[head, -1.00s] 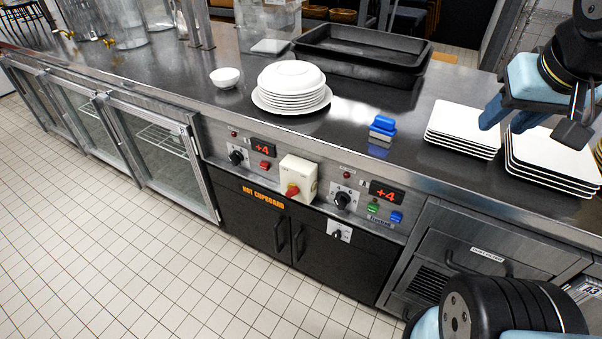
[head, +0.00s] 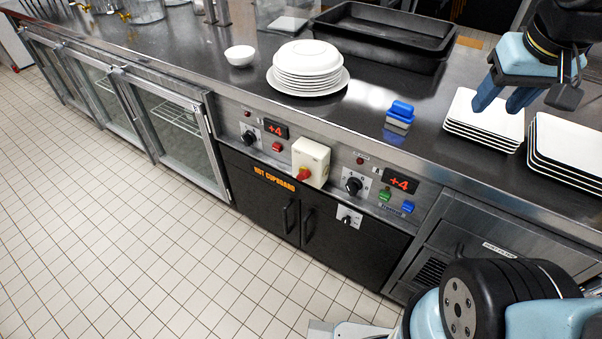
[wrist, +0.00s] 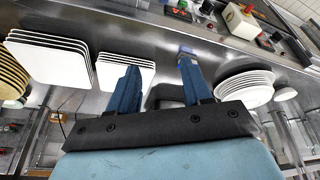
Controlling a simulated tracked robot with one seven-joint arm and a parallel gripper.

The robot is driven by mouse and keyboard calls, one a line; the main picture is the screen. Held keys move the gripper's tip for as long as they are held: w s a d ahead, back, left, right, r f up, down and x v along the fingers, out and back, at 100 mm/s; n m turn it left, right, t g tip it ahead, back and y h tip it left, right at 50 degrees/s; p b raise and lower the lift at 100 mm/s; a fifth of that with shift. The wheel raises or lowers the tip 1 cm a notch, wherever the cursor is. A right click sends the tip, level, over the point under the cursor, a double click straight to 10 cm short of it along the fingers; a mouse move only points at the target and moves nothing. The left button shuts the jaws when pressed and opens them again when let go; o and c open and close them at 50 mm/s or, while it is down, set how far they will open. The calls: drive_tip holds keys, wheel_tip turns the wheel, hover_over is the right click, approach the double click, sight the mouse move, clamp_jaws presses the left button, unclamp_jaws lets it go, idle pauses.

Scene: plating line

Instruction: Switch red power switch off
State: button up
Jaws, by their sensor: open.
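The red power switch (head: 304,174) is a red rotary knob with yellow behind it on a cream box (head: 311,158). The box sits on the counter's front panel, above the black hot cupboard doors. It also shows in the wrist view, with the cream box (wrist: 240,20) at the top right. My gripper (head: 505,103) is at the upper right in the head view, above the counter beside the square plates, well apart from the switch. In the wrist view its two blue fingers (wrist: 158,85) are spread with nothing between them.
Square plates (head: 487,121) are stacked at the right of the counter. A blue-topped block (head: 401,112), round plates (head: 306,66), a white bowl (head: 240,55) and a black tray (head: 385,29) stand left of them. Black dials and coloured buttons flank the switch box. The tiled floor in front is clear.

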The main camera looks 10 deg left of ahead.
drive_tip(key=w+a+f+n+g+h, duration=0.3)
drive_tip(key=w+a+f+n, duration=0.1)
drive_tip(key=w+a+f, duration=0.4)
drive_tip(key=n+t+h, duration=0.4)
drive_tip(key=n+t, duration=1.1)
drive_tip(key=n, duration=0.3)
approach(300, 178)
drive_tip(key=x, duration=0.9)
drive_tip(key=shift+d, duration=0.2)
drive_tip(key=shift+c, duration=0.4)
clamp_jaws()
drive_tip(key=shift+a, duration=0.1)
